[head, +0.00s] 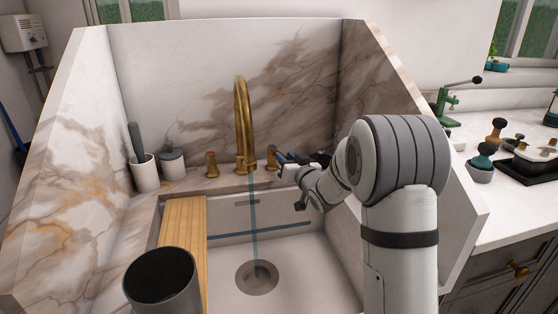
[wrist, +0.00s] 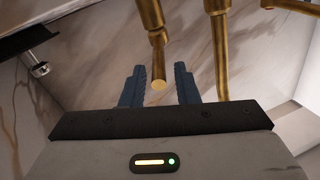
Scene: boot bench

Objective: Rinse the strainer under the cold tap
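A brass tap (head: 243,120) arches over a white sink, with a brass handle on its left (head: 211,164) and one on its right (head: 272,158). A thin bluish stream of water (head: 254,215) falls from the spout to the drain (head: 257,277). My gripper (head: 281,157) is beside the right handle. In the wrist view my gripper (wrist: 157,72) has its blue fingers apart, with the end of a brass part (wrist: 159,86) showing in the gap and neither finger touching it. I cannot make out a strainer in either view.
A wooden board (head: 184,232) spans the sink's left side. A dark grey open cylinder (head: 162,283) stands at the front left. A white pot (head: 146,175) and a lidded jar (head: 172,164) stand behind. Marble walls (head: 300,70) enclose the sink; a cluttered counter is at right.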

